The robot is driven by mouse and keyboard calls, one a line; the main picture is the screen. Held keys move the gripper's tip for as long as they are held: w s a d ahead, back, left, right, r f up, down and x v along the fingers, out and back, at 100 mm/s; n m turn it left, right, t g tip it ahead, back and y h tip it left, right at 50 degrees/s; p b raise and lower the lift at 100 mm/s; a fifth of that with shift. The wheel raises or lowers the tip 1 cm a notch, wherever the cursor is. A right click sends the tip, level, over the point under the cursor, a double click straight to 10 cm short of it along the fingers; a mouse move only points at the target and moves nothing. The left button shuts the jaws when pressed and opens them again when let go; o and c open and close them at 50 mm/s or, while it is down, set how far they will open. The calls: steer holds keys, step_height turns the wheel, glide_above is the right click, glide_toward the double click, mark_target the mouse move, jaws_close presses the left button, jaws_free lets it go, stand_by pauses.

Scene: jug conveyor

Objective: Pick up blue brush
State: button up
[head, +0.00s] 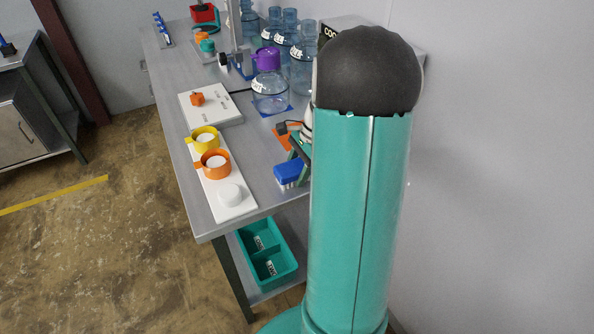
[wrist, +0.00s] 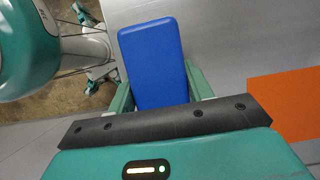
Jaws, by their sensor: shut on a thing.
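The blue brush (head: 288,172) is a blue block with a paler underside, near the right edge of the bench's near end in the head view. In the wrist view the blue brush (wrist: 153,58) fills the space between the two green fingers of my gripper (wrist: 160,92). The fingers lie against its two long sides. In the head view my gripper (head: 299,154) is at the brush's far side, partly hidden behind my arm. I cannot tell whether the brush touches the bench.
A white board (head: 224,210) carries yellow (head: 206,133) and orange (head: 213,155) cups and a white disc (head: 230,194). An orange mat (wrist: 288,104) lies beside the gripper. Clear jugs (head: 270,95) stand farther back. A green divided bin (head: 288,264) sits on the lower shelf.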

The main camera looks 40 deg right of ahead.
mark_target(294, 166)
steer(key=shift+r, duration=0.65)
step_height(294, 166, up, 3)
steer(key=shift+s+a+f, duration=0.1)
steer(key=s+a+r, duration=0.6)
steer(key=s+r, duration=0.3)
steer(key=s, duration=0.3)
